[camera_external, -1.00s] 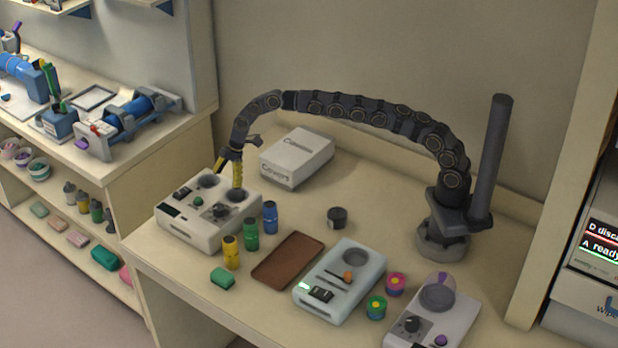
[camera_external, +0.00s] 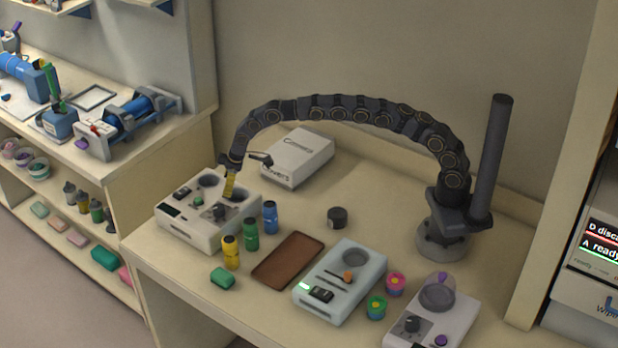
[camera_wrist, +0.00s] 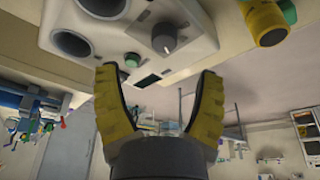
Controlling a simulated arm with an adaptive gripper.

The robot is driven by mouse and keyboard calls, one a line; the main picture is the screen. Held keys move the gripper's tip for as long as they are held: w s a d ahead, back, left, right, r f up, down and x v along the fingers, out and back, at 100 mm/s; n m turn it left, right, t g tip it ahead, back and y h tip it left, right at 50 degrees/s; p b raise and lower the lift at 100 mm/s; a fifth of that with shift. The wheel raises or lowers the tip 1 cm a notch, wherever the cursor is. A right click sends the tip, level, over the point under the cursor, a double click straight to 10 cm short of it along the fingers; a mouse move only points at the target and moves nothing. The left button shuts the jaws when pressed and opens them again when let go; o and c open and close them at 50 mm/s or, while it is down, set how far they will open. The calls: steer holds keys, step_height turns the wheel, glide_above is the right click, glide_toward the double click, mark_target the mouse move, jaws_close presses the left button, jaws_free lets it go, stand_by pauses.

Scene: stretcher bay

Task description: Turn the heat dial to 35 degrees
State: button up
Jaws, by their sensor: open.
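A white device with two round wells (camera_external: 181,232) stands at the left of the bench. Its dark grey dial (camera_external: 220,211) has a raised grip bar; the same dial shows in the wrist view (camera_wrist: 165,38), with small marks around it too blurred to read. A green button (camera_external: 199,201) sits beside it. My gripper (camera_external: 228,192), with yellow fingers, hangs over this device, close to the dial. In the wrist view my gripper (camera_wrist: 158,74) is open and empty, and the dial lies beyond the fingertips, roughly between them, not touched.
Yellow (camera_external: 231,253), green (camera_external: 251,235) and blue (camera_external: 269,218) bottles stand right of the device. A brown tray (camera_external: 288,261), a slider device (camera_external: 340,285) and another dial device (camera_external: 430,325) lie further right. A white box (camera_external: 297,158) stands behind. A dark puck (camera_external: 337,217) sits mid-bench.

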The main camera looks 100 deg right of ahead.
mark_target(218, 207)
steer(key=m, duration=0.1)
steer(key=a+m+h, duration=0.1)
steer(key=m, duration=0.1)
steer(key=f+m, duration=0.1)
steer(key=m, duration=0.1)
steer(key=shift+w+a+h, duration=0.25)
steer(key=shift+w+h, duration=0.1)
steer(key=shift+h, duration=0.05)
steer(key=shift+x, duration=3.8)
steer(key=shift+w, duration=0.1)
steer(key=shift+m, duration=0.3)
steer(key=c, duration=1.1)
